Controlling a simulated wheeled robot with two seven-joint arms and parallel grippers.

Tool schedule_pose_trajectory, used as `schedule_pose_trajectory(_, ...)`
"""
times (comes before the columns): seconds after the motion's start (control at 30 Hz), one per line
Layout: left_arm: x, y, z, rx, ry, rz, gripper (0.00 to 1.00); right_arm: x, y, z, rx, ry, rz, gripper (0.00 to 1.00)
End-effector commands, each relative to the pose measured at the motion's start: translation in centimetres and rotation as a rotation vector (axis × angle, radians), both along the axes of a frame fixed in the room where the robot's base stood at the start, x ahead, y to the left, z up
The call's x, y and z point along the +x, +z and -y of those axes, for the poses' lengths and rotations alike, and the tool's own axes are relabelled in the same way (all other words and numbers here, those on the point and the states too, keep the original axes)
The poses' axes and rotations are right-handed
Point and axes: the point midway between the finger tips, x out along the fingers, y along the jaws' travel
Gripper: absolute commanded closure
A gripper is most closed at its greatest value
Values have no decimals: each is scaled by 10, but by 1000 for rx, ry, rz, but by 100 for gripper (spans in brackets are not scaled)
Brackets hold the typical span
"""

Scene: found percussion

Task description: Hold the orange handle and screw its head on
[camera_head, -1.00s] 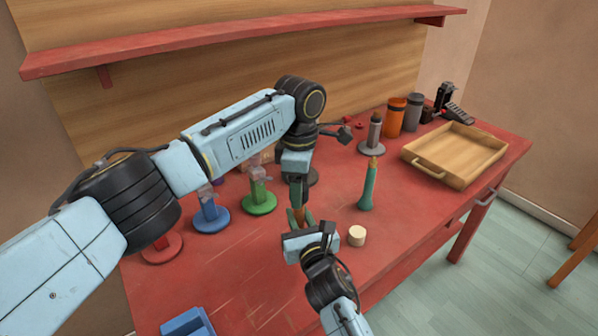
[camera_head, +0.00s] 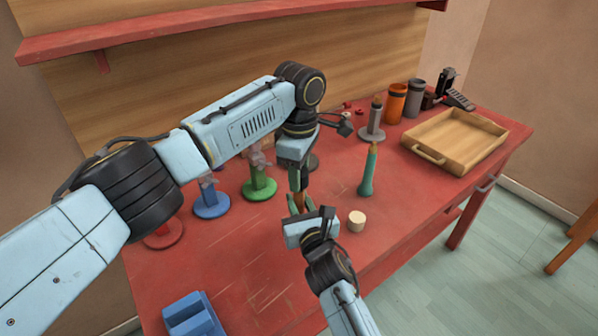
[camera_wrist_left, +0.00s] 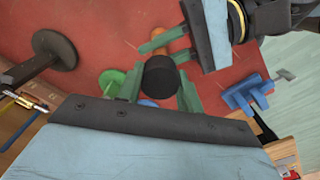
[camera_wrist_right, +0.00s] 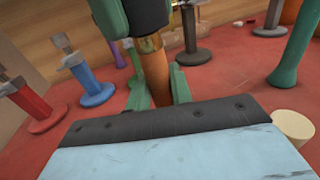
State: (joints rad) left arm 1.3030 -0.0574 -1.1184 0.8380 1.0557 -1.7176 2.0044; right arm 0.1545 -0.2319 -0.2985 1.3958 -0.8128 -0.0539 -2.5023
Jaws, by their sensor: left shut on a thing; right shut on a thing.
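The orange handle (camera_wrist_right: 155,75) stands roughly upright between the green fingers of my right gripper (camera_wrist_right: 157,92), which is shut on it. A brass collar (camera_wrist_right: 149,43) is at its top. A black cylindrical head (camera_wrist_right: 150,14) sits directly above the collar, lined up with it; I cannot tell how far it is threaded. My left gripper (camera_wrist_left: 160,88) is shut on this black head (camera_wrist_left: 160,76) from above. In the head view the two grippers meet over the table, and a little of the orange handle (camera_head: 299,201) shows between them.
A teal handle (camera_head: 368,174) stands to the right, near a pale cylinder (camera_head: 357,221). Blue (camera_head: 211,204) and green (camera_head: 259,189) stands are to the left. A wooden tray (camera_head: 428,154) and an orange cup (camera_head: 396,102) are at the back right. A blue block (camera_head: 190,316) lies in front.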

Motion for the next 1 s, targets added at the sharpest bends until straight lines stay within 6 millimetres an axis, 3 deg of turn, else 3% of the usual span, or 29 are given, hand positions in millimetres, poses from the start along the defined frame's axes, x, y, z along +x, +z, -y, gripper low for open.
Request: schedule_pose_trajectory(1.0,0,-1,0,0,-1923,-1,92,0,0,0,0,-1,-1,100)
